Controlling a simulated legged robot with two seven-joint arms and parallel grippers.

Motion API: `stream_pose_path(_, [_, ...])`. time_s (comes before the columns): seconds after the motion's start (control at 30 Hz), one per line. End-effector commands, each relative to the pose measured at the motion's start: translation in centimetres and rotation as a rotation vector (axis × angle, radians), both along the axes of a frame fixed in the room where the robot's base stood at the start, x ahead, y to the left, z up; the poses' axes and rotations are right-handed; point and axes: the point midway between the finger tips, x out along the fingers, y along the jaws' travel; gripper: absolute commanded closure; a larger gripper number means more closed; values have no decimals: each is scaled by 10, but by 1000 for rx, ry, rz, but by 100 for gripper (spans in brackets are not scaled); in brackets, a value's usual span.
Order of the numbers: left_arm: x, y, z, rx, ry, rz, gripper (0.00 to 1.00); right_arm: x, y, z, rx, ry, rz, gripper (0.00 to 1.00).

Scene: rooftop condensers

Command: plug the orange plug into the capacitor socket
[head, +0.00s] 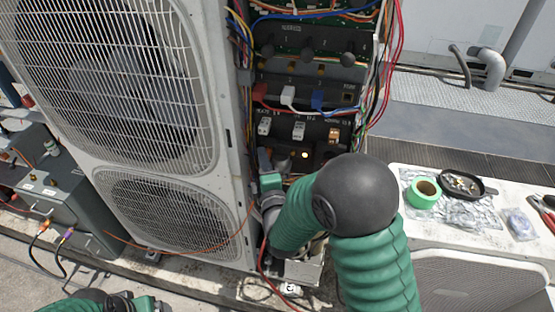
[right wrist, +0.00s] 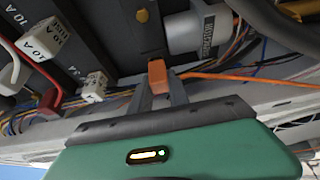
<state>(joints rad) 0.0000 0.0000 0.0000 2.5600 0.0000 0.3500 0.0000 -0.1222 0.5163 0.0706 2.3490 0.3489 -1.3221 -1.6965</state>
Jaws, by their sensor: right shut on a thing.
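The orange plug (right wrist: 157,72) is between the fingertips of my right gripper (right wrist: 158,92) in the right wrist view, with its orange cable (right wrist: 225,77) running off to the right. A light grey cylinder (right wrist: 198,32) with a printed label is just beyond the plug; I cannot tell whether they touch. In the head view my right gripper (head: 265,160) is at the lower left of the open electrical panel, and my arm covers part of that area. I cannot make out the capacitor socket. Part of my left gripper (head: 112,301) shows at the bottom left edge; its fingers are unclear.
The condenser unit (head: 221,120) with two fan grilles stands left of the panel. Red, white and blue plugs (head: 288,96) and wires fill the panel above my gripper. A white unit (head: 420,242) at right bears green tape (head: 423,193), a black dish (head: 489,184) and pliers.

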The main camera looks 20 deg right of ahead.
Motion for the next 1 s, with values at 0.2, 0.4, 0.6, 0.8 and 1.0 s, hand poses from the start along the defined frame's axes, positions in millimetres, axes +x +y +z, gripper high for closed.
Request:
stream_pose_path(0.2, [0,0,0,0,0,0,14,3,-2,0,0,0,0,100])
stream_pose_path(0.4, [0,0,0,0,0,0,14,6,-4,0,0,0,-1,100])
stream_pose_path(0.6, [0,0,0,0,0,0,14,7,-5,0,0,-1,-2,100])
stream_pose_path(0.8, [0,0,0,0,0,0,14,7,-5,0,0,-1,-1,58])
stream_pose_path(1.0, [0,0,0,0,0,0,14,6,-5,0,0,-1,-1,53])
